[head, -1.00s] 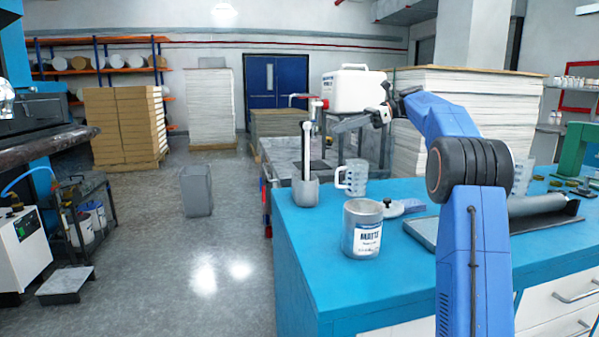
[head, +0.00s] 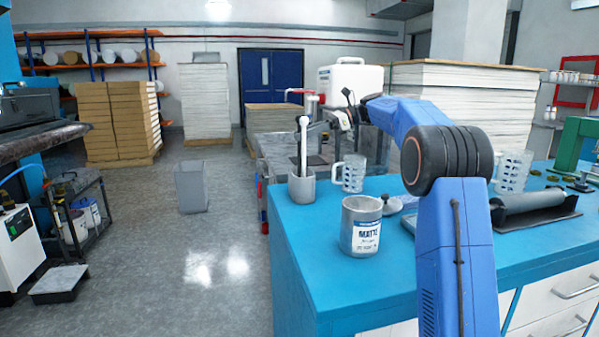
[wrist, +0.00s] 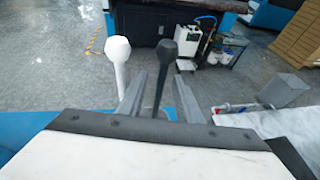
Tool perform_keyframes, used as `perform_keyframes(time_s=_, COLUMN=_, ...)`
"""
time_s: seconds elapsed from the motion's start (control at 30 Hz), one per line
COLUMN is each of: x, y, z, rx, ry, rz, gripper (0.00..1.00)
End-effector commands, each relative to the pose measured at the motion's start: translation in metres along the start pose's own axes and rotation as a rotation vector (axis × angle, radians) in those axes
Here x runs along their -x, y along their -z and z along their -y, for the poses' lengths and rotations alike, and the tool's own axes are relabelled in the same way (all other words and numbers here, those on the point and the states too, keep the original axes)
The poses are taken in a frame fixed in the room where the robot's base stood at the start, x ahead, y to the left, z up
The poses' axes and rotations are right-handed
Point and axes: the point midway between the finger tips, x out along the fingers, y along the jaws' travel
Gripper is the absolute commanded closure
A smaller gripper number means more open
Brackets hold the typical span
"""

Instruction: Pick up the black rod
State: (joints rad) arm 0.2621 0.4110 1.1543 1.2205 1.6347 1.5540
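The black rod (wrist: 161,78) has a faceted dark knob and a thin shaft. In the wrist view it stands between the two fingers of my gripper (wrist: 159,82), with gaps visible on both sides, so the gripper is open around it. A white rod (wrist: 119,68) with a similar knob stands just left, outside the fingers. In the head view the white rod (head: 304,142) rises from a grey cup (head: 302,188) on the blue bench. The black rod is a thin dark line beside it (head: 298,152). My gripper (head: 315,128) is at the rods, small and partly hidden there.
A MATTE can (head: 360,234) and a clear measuring jug (head: 352,173) stand near the cup on the blue bench (head: 330,280). A roller (head: 532,197) lies on a tray at right. A white canister (head: 350,84) is behind my arm. Open floor lies left of the bench.

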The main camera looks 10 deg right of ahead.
Motion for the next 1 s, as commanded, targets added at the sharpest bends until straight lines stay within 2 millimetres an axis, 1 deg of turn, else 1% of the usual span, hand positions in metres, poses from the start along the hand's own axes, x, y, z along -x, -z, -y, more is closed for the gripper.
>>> perform_keyframes(time_s=0.17, x=-0.007, y=0.0, z=0.0, rx=0.0, ry=0.0, rz=0.0, gripper=0.68)
perform_keyframes(time_s=0.23, x=-0.013, y=0.0, z=0.0, rx=0.0, ry=-0.001, rz=0.0, gripper=0.68)
perform_keyframes(time_s=0.5, x=-0.049, y=0.001, z=0.002, rx=0.001, ry=-0.001, rz=0.0, gripper=0.68)
perform_keyframes(time_s=0.6, x=-0.054, y=0.001, z=0.002, rx=0.001, ry=0.0, rz=0.0, gripper=0.68)
perform_keyframes(time_s=0.77, x=-0.054, y=0.001, z=0.002, rx=0.001, ry=0.001, rz=0.0, gripper=0.68)
perform_keyframes(time_s=0.8, x=-0.054, y=0.001, z=0.002, rx=0.001, ry=0.0, rz=0.0, gripper=0.71)
perform_keyframes(time_s=0.87, x=-0.054, y=0.001, z=0.002, rx=0.001, ry=0.0, rz=0.0, gripper=0.85)
perform_keyframes(time_s=0.9, x=-0.054, y=0.001, z=0.002, rx=0.001, ry=0.0, rz=0.0, gripper=0.94)
perform_keyframes(time_s=0.93, x=-0.054, y=0.001, z=0.002, rx=0.001, ry=0.0, rz=0.0, gripper=1.0)
perform_keyframes(time_s=1.0, x=-0.054, y=0.001, z=0.002, rx=0.001, ry=0.0, rz=0.0, gripper=1.0)
